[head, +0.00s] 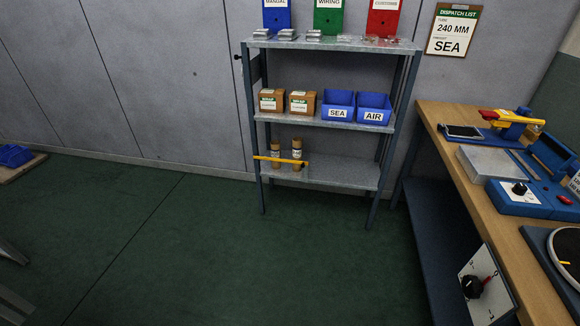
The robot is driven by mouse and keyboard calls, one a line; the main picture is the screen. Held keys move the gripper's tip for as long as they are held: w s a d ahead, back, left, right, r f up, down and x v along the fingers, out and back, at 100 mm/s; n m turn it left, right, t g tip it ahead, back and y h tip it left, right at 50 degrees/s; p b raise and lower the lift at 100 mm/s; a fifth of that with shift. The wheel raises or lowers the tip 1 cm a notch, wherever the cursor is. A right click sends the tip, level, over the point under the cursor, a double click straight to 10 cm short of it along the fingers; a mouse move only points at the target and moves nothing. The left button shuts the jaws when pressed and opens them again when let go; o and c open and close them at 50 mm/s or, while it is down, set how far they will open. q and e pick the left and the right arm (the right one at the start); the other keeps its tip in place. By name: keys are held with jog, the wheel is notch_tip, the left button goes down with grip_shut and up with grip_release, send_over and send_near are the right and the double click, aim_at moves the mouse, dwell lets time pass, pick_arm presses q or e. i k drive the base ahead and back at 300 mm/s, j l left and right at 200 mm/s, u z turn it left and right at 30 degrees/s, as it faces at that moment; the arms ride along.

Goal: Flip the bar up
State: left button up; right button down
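A yellow bar (280,160) lies nearly level across the front of the lowest shelf of a grey metal rack (345,180). Its left end sticks out a little past the rack's left post, and its right end, with a small dark part, stops near the middle of the shelf. Two brown tubes with pale labels, a left one (276,150) and a right one (297,149), stand upright behind the bar, which crosses in front of their lower parts. Neither of my grippers is in view.
The middle shelf holds two brown boxes (302,103) and blue SEA (338,113) and AIR (374,116) bins. A wooden workbench (465,185) with devices stands at right. A blue bin (14,155) lies far left. Green floor (240,250) before the rack is clear.

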aim_at(303, 164)
jog(key=i+j, duration=0.3)
jog(key=i, duration=0.2)
jog(key=i+j, duration=0.3)
jog(key=i, duration=0.2)
jog(key=i+j+u, duration=0.1)
jog(key=i+j, duration=0.2)
jog(key=i, duration=0.2)
jog(key=i+j, duration=0.3)
jog(key=i, duration=0.2)
